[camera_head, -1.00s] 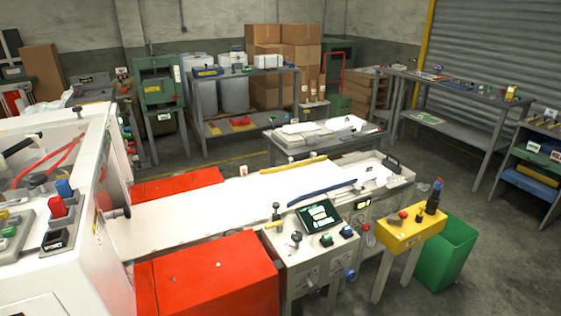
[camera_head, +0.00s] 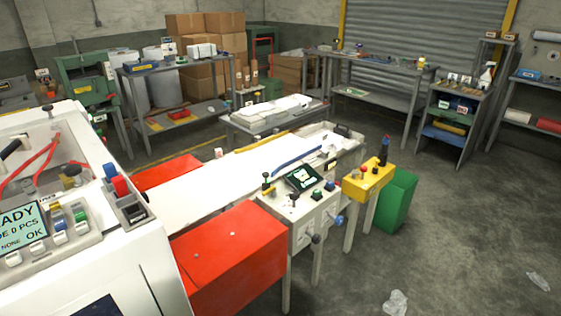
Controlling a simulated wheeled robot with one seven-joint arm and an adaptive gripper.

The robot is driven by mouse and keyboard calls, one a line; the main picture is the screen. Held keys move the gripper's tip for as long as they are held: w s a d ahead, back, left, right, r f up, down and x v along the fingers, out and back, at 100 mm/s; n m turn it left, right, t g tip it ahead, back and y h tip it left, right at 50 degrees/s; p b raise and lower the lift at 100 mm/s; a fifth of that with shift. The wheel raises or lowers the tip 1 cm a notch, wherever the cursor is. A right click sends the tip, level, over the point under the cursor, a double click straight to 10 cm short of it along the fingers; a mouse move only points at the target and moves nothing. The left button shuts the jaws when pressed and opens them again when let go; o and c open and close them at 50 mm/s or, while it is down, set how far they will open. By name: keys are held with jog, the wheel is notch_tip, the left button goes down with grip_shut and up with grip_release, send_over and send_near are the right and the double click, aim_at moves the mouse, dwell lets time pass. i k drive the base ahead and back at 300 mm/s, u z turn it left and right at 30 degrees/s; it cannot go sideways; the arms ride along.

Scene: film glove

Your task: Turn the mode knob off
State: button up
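No label that names the mode knob is legible, so I cannot tell which control it is. A grey control box (camera_head: 303,222) beside the white bed carries a dark screen (camera_head: 303,178), a black knob (camera_head: 294,198), a yellow-and-black control (camera_head: 267,186) and green buttons. A blue knob (camera_head: 339,220) and a dark knob (camera_head: 316,239) sit on its side faces. The white machine (camera_head: 135,255) at left has a panel with a screen (camera_head: 22,229) reading "READY", and red (camera_head: 120,187) and blue (camera_head: 110,171) controls. My gripper is not in view.
A yellow box with buttons (camera_head: 368,179) and a green bin (camera_head: 397,203) stand right of the control box. Red cabinets (camera_head: 230,258) stand below the white bed. Clear film scraps (camera_head: 395,303) lie on the floor. Open floor stretches along the right.

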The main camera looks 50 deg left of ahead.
aim_at(293, 195)
jog(key=u, duration=1.55)
